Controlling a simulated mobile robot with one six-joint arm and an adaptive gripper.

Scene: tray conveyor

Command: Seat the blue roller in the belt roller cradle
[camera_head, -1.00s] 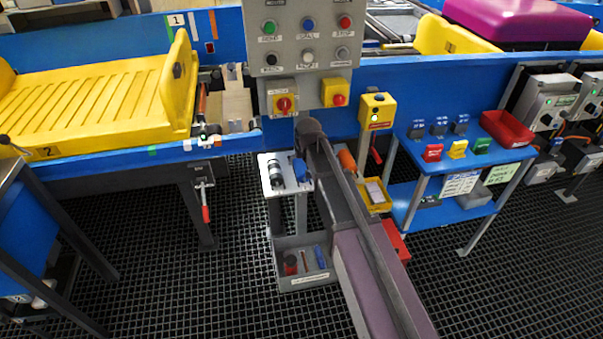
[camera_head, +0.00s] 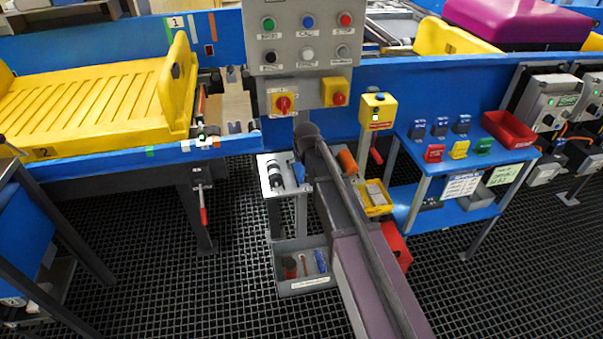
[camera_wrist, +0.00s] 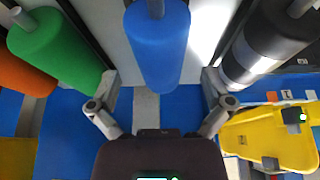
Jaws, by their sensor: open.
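The blue roller (camera_wrist: 158,40) stands out in the middle of the wrist view, lying lengthwise between the two spread fingers of my gripper (camera_wrist: 160,82). The gripper is open, with a gap on each side of the roller. In the head view only a small part of the blue roller (camera_head: 299,174) shows on a pale stand (camera_head: 271,205), beside my arm, which hides my gripper. A gap with beige and metal fittings (camera_head: 236,104) at the right end of the yellow tray may be the cradle; I cannot tell for sure.
A green roller (camera_wrist: 57,47) and an orange roller (camera_wrist: 20,78) lie left of the blue one in the wrist view. A black and grey roller (camera_wrist: 262,45) lies close on the right. A control panel (camera_head: 308,40) hangs above the stand. A grey bin (camera_head: 304,284) sits below.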

